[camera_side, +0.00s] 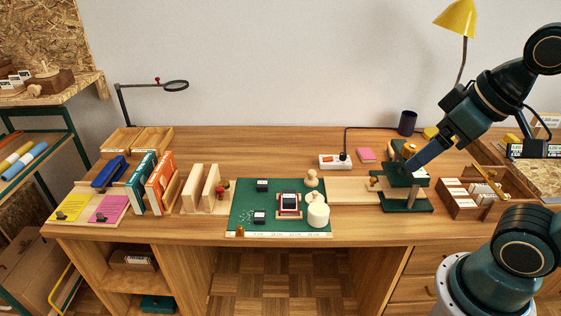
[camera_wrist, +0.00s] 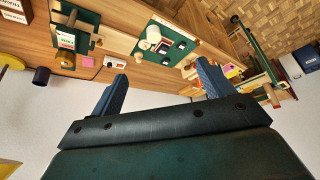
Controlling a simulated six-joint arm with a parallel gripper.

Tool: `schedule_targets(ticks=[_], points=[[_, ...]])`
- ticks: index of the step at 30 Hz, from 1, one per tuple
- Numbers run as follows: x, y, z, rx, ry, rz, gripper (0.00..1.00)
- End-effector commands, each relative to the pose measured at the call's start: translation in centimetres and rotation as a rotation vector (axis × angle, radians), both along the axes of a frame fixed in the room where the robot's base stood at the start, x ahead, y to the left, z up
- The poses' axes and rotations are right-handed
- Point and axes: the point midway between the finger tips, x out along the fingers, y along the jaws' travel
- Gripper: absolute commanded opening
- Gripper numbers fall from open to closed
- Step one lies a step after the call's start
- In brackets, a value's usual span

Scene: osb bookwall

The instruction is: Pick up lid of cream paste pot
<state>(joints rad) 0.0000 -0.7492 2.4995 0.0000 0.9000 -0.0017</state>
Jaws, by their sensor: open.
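The cream paste pot (camera_side: 318,216) stands upright at the right front of the green mat (camera_side: 248,212). Its lid (camera_side: 317,197) appears to be on top, with a small knob. In the wrist view the pot (camera_wrist: 152,36) is small and far off, beyond the fingers. My gripper (camera_side: 408,168) is open and empty, up to the right of the pot, in front of or over the green stand in the side view. Its two blue fingers (camera_wrist: 162,72) are spread wide apart in the wrist view.
The green stand (camera_side: 406,206) with brass parts is right of the mat. A wooden card box (camera_side: 480,193) lies further right. A wooden stamp (camera_side: 312,179) stands behind the pot. Bookends (camera_side: 198,190) and books (camera_side: 160,182) fill the left.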

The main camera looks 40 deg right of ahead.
Motion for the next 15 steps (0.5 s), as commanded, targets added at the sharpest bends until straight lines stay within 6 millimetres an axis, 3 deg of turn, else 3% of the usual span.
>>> schedule_targets(ticks=[8,15], points=[[1.5,-0.2,0.3,-0.036,0.026,0.061,0.8],[5.1,-0.7,0.6,-0.116,0.082,0.212,0.8]])
